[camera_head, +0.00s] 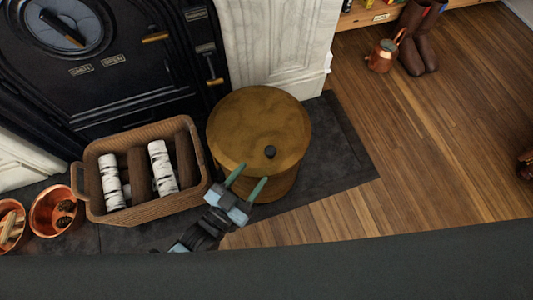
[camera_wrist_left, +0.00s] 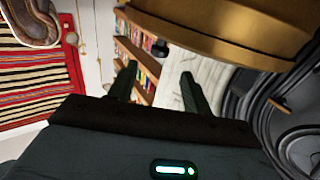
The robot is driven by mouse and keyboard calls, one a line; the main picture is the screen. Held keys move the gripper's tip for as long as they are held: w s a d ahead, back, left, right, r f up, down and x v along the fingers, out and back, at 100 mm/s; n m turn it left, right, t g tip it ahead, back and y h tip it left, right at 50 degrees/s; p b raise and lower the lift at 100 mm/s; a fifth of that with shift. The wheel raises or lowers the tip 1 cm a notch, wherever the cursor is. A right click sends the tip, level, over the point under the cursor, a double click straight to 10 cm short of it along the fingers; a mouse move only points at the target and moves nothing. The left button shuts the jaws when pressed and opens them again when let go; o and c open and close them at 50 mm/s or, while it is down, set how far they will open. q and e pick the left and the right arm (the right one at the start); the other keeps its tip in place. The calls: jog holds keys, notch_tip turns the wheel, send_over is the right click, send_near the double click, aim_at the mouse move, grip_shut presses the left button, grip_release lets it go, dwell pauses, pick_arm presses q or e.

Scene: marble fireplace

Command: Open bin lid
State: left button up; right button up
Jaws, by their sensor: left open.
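A round brass-coloured bin (camera_head: 272,183) stands on the dark hearth slab, with its flat round lid (camera_head: 255,125) closed on top. A small black knob (camera_head: 270,152) sits on the lid near its front edge. My left gripper (camera_head: 246,177) is open and empty, with its two fingers pointing up at the lid's front edge, just short of the knob in the picture. In the left wrist view, the lid's rim (camera_wrist_left: 225,32) crosses the top and the dark knob (camera_wrist_left: 160,48) shows beyond and between the open fingertips (camera_wrist_left: 159,70). My right gripper is not in view.
A wicker basket (camera_head: 85,178) with birch logs stands just left of the bin. Copper buckets (camera_head: 52,207) are farther left. The black stove (camera_head: 120,65) and marble surround (camera_head: 280,45) are behind. Wooden floor to the right is clear up to a copper can (camera_head: 381,58) and boots.

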aim_at(267, 155)
pick_arm(q)
jog(key=b+x, duration=0.2)
jog(key=x, duration=0.4)
jog(key=shift+w+d, duration=0.55)
jog(key=shift+w, duration=0.05)
jog(key=shift+c, duration=0.8)
jog(key=c, duration=0.5)
grip_shut()
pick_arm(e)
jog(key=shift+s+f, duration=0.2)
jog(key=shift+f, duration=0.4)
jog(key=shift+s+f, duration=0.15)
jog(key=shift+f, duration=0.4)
